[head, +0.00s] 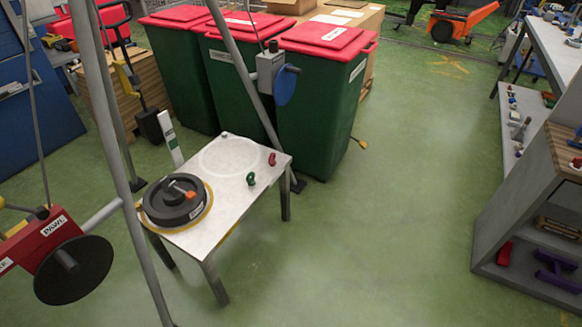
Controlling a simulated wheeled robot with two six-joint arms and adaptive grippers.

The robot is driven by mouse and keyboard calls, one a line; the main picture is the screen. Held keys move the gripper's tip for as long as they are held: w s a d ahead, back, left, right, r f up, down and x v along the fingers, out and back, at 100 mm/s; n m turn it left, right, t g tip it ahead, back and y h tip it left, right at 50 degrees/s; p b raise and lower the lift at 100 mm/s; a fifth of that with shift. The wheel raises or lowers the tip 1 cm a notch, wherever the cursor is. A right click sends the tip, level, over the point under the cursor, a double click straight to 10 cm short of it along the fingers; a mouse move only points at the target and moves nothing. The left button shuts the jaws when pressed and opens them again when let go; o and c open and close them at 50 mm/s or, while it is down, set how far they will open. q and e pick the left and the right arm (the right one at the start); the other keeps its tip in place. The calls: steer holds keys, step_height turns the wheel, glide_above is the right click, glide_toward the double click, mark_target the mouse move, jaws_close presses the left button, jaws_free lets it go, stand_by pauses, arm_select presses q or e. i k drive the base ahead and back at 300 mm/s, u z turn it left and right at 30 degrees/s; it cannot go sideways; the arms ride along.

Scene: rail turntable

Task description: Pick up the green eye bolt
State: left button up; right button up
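The green eye bolt (251,179) stands on the small white table (206,237), near its right-hand edge, with its ring up. It is clear of the black round turntable (176,204) to its left. A small red piece (272,159), perhaps another eye bolt, stands a little behind it, close to the table's right corner. Neither of my grippers is in view.
Green bins with red lids (318,92) stand close behind the table. Grey poles rise at its left, one near a red box with a black disc (75,270). A grey shelf unit (540,205) stands at right. The green floor between is clear.

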mark_target(251, 182)
steer(key=z, duration=0.3)
steer(key=i, duration=1.15)
steer(key=u, duration=0.9)
steer(key=i, duration=0.85)
steer(key=u, duration=0.75)
